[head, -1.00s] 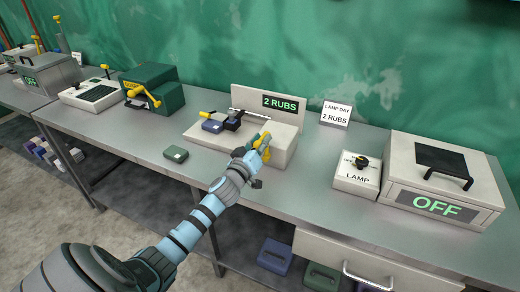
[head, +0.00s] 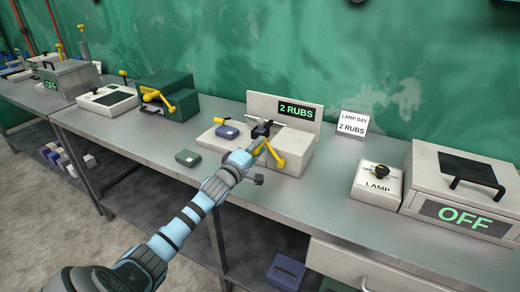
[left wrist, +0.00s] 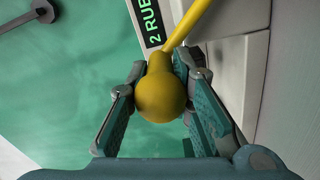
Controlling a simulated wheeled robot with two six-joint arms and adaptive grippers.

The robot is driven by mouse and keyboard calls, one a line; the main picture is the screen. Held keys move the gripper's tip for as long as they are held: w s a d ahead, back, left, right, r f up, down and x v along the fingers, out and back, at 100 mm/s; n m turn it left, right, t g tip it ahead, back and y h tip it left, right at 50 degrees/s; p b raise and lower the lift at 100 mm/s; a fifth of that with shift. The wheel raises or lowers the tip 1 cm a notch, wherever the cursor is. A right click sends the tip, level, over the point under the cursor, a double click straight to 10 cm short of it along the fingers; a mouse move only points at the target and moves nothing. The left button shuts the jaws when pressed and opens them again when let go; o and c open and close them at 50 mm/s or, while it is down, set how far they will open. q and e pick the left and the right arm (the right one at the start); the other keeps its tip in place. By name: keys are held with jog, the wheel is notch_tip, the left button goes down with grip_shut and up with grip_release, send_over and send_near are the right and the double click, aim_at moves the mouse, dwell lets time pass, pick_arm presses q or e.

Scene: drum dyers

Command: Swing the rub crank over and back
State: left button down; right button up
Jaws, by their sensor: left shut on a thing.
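The rub machine (head: 292,159) is a pale box with a back panel on the bench. Its display (head: 297,110) reads "2 RUBS". The yellow rub crank (head: 275,156) is at its front, slanting in the head view. In the left wrist view the crank's round yellow knob (left wrist: 160,97) sits between my left gripper's fingers (left wrist: 160,112). My left gripper (head: 258,153) is shut on the knob. A dark carriage (head: 262,129) is on the rail above the bed. A blue block (head: 227,131) lies on the bed, left of the carriage. My right gripper is out of view.
A green block (head: 188,157) lies on the bench to the left. A sign (head: 353,122) reads "LAMP DAY 2 RUBS". To the right stand the lamp switch box (head: 377,186) and a box marked OFF (head: 455,205). A green machine (head: 167,92) stands further left.

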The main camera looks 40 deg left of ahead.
pick_arm(q)
jog(key=shift+a+f, duration=0.1)
jog(key=shift+f, duration=0.05)
dwell(0.3)
jog(key=c, duration=1.4)
grip_release()
jog(key=shift+f, duration=0.1)
jog(key=s, duration=0.4)
jog(key=s+d, duration=0.1)
jog(key=s, duration=0.3)
jog(key=s+d, duration=0.1)
jog(key=s, duration=0.2)
jog(key=shift+s, duration=0.4)
